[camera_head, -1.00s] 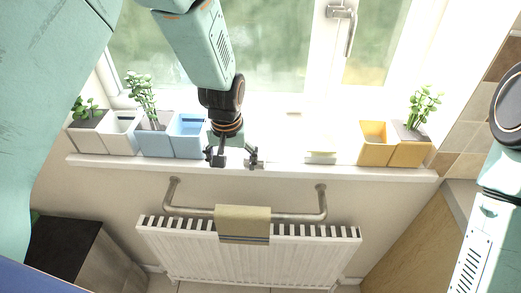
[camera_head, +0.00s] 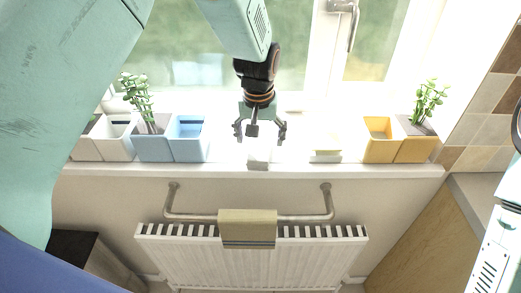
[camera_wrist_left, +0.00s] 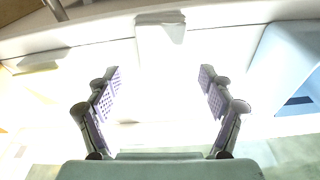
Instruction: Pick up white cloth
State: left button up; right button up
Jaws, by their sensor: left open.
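A small folded white cloth (camera_head: 259,158) lies on the window sill, its front end at the sill's edge. It also shows at the top middle of the left wrist view (camera_wrist_left: 160,42). My left gripper (camera_head: 260,134) is open and empty over the sill, just behind and above the cloth. In the left wrist view, its two fingers (camera_wrist_left: 160,85) are spread, with the cloth beyond their tips and lined up between them. My right gripper is not in view; only part of that arm shows at the right edge.
Blue pots (camera_head: 188,140) stand left of the cloth and yellow pots (camera_head: 381,140) to the right. A yellowish-white folded item (camera_head: 325,155) lies on the sill between. Below are a rail with a beige towel (camera_head: 247,228) and a radiator (camera_head: 180,255).

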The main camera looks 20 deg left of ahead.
aim_at(260, 146)
pick_arm(q)
jog(key=f, duration=0.4)
jog(key=shift+w+a, duration=0.15)
jog(key=shift+w, duration=0.25)
jog(key=c, duration=1.2)
